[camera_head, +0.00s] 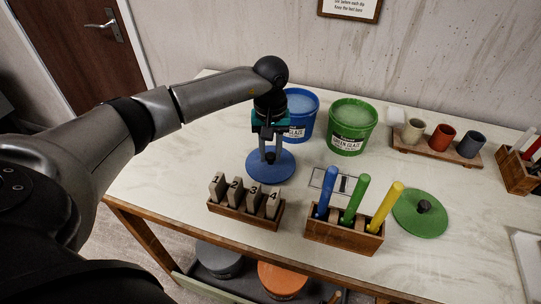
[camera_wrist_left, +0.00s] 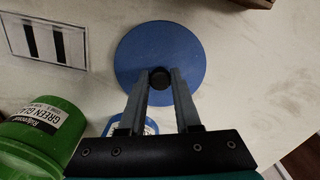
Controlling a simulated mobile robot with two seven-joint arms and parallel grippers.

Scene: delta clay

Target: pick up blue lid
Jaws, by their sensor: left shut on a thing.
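The blue lid (camera_head: 285,170) is a flat blue disc with a dark knob, on or just above the table in front of the blue bucket; I cannot tell if it touches the table. My left gripper (camera_head: 269,155) comes down over it from above and is shut on its knob. In the left wrist view, the blue lid (camera_wrist_left: 135,50) lies past the fingers, and the dark knob (camera_wrist_left: 160,77) is between the fingertips of the left gripper (camera_wrist_left: 160,80). The right gripper is in neither view.
Behind stand a blue bucket (camera_head: 300,112) and a green bucket (camera_head: 351,127). In front are a rack of numbered blocks (camera_head: 245,210) and a wooden holder (camera_head: 343,236) with coloured handles. A green lid (camera_head: 419,222) lies right. A cup tray (camera_head: 434,150) is farther back.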

